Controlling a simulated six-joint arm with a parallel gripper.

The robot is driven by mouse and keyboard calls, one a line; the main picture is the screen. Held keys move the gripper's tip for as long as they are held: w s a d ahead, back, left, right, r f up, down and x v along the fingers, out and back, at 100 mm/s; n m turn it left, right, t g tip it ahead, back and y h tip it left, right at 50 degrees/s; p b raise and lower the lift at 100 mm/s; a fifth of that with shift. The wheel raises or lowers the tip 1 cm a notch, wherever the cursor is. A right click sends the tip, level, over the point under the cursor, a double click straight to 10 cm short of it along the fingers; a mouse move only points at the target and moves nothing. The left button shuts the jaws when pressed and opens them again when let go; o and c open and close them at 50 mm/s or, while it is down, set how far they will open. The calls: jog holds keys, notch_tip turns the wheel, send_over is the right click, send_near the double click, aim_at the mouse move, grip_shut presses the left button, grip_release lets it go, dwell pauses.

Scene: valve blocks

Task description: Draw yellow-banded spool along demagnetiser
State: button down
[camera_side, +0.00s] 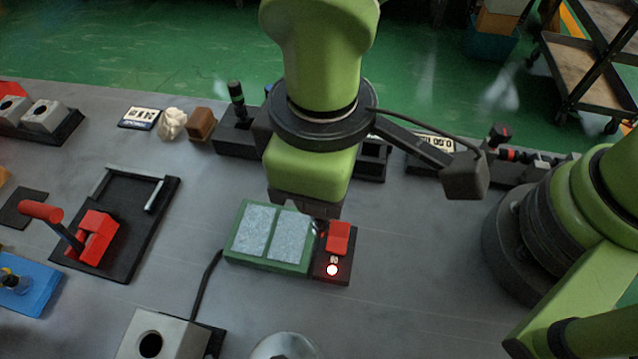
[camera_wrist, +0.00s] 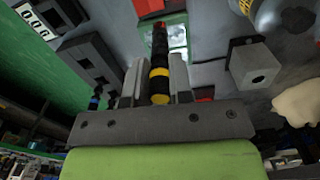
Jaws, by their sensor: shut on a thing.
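My gripper (camera_side: 318,215) points down over the right part of the green demagnetiser (camera_side: 272,268), which has two pale grey panels on top. In the wrist view my gripper (camera_wrist: 159,80) is shut on the yellow-banded spool (camera_wrist: 159,73), a dark rod with a yellow band between the fingers. The spool's far end reaches toward the demagnetiser (camera_wrist: 177,40), which shows partly behind it. A red switch (camera_side: 338,238) and a glowing lamp (camera_side: 332,270) sit at the demagnetiser's right end. The spool is hidden behind my gripper in the side view, so contact with the panels cannot be told.
A black base (camera_side: 125,250) with a red-handled lever stands left. A grey block with a hole (camera_side: 150,343) is at the front.

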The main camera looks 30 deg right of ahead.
jog(key=shift+r, duration=2.3)
